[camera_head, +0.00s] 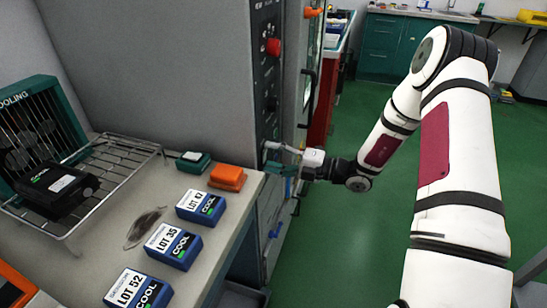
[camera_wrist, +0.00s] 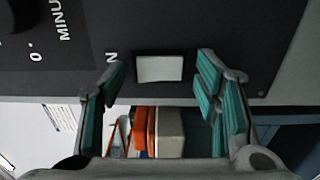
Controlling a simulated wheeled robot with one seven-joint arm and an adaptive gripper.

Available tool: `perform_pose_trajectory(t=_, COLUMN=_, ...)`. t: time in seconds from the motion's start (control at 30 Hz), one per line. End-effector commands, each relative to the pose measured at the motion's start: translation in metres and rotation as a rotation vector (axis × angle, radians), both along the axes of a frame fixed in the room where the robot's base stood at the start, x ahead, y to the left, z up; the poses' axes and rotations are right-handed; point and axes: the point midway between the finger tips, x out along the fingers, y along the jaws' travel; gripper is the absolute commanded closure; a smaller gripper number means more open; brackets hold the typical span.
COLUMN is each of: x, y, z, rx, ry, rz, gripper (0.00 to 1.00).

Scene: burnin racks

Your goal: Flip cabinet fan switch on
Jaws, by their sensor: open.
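The tall grey cabinet (camera_head: 150,55) carries a narrow dark control panel (camera_head: 266,85) on its edge. In the wrist view a pale rectangular switch (camera_wrist: 159,68) sits low on this panel (camera_wrist: 190,30), beside a partly cut-off label ending in "N". I cannot tell from the switch face whether it is on or off. My gripper (camera_head: 284,160) is at the lower part of the panel. In the wrist view my gripper (camera_wrist: 160,82) is open, with its teal-padded fingers on either side of the switch and nothing between them. Contact with the panel cannot be told.
A round knob (camera_wrist: 18,15) with minute markings is at the upper left of the wrist view. A red button (camera_head: 272,47) is higher on the panel. The bench (camera_head: 110,255) holds blue lot boxes (camera_head: 201,206), an orange block (camera_head: 228,177) and a wire rack (camera_head: 125,155). Green floor (camera_head: 340,240) is clear.

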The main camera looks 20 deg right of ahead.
Motion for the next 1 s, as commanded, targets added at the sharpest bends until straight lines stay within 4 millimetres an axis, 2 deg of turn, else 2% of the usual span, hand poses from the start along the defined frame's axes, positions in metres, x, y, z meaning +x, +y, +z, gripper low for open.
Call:
perform_pose_trajectory(t=0.17, x=-0.009, y=-0.014, z=0.0, rx=-0.001, ry=0.001, rz=-0.003, gripper=0.43)
perform_pose_trajectory(t=0.6, x=-0.058, y=-0.082, z=-0.001, rx=-0.001, ry=0.001, rz=-0.004, gripper=0.43)
perform_pose_trajectory(t=0.8, x=-0.068, y=-0.095, z=-0.001, rx=0.0, ry=0.0, rz=-0.002, gripper=0.43)
perform_pose_trajectory(t=1.0, x=-0.07, y=-0.097, z=-0.001, rx=0.0, ry=0.0, rz=0.0, gripper=0.43)
